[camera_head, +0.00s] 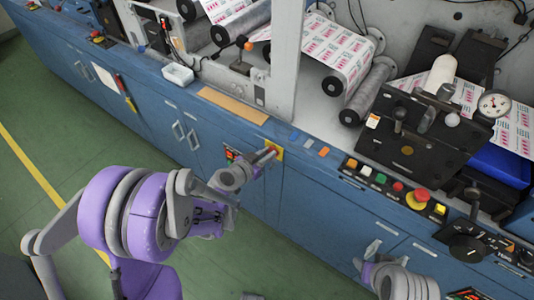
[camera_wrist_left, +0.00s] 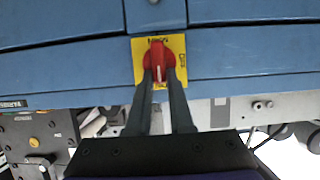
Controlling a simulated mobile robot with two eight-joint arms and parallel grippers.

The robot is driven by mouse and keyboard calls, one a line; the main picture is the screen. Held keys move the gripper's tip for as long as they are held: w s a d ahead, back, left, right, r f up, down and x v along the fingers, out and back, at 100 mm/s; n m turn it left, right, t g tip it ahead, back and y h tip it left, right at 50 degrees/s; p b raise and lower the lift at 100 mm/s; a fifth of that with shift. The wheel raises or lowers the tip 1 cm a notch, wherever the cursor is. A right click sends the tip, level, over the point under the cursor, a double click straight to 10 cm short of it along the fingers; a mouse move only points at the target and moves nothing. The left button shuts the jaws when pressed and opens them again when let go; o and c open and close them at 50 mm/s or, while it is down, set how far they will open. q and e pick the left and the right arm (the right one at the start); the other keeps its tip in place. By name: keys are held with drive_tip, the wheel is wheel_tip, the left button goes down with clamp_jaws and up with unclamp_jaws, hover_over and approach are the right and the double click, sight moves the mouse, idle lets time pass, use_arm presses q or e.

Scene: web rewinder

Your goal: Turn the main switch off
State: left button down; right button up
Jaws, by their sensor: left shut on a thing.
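The main switch is a red rotary knob (camera_wrist_left: 158,55) on a yellow plate (camera_wrist_left: 180,46), set in the blue cabinet front. In the wrist view the two dark fingers of my left gripper (camera_wrist_left: 159,82) are closed on either side of the knob, and its pale pointer mark shows between them. In the head view the yellow plate (camera_head: 279,150) is at the cabinet's upper edge; my left gripper (camera_head: 267,157) reaches it and hides the knob. Part of my right arm's end (camera_head: 392,280) shows at lower right; I cannot make out its fingertips.
A button panel with a red emergency stop (camera_head: 420,196) runs along the cabinet top to the right. Printed web rolls (camera_head: 345,80) stand behind. The green floor (camera_head: 40,120) is clear.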

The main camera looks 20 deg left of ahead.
use_arm(q)
drive_tip(key=shift+a, duration=0.1)
drive_tip(key=n+h+b, duration=0.1)
drive_tip(key=a+n+h+b, duration=0.1)
drive_tip(key=n, duration=0.1)
drive_tip(key=shift+w+f+g, duration=0.2)
drive_tip(key=shift+g, duration=0.2)
drive_tip(key=shift+w+a+f+n+t+h+b, duration=0.1)
drive_tip(key=shift+a+f+n+t+h+b, duration=0.2)
drive_tip(key=shift+n+h+b, duration=0.95)
drive_tip(key=shift+w+a+f+n+t+h+b, duration=0.15)
drive_tip(key=shift+f+n+h+b, duration=0.35)
drive_tip(key=shift+n+b, duration=1.35)
drive_tip(key=shift+a+f+n+t+h+b, duration=0.25)
drive_tip(key=shift+n+h+b, duration=0.75)
drive_tip(key=shift+n, duration=1.1)
drive_tip(key=shift+d, duration=0.1)
drive_tip(key=c, duration=0.8)
unclamp_jaws()
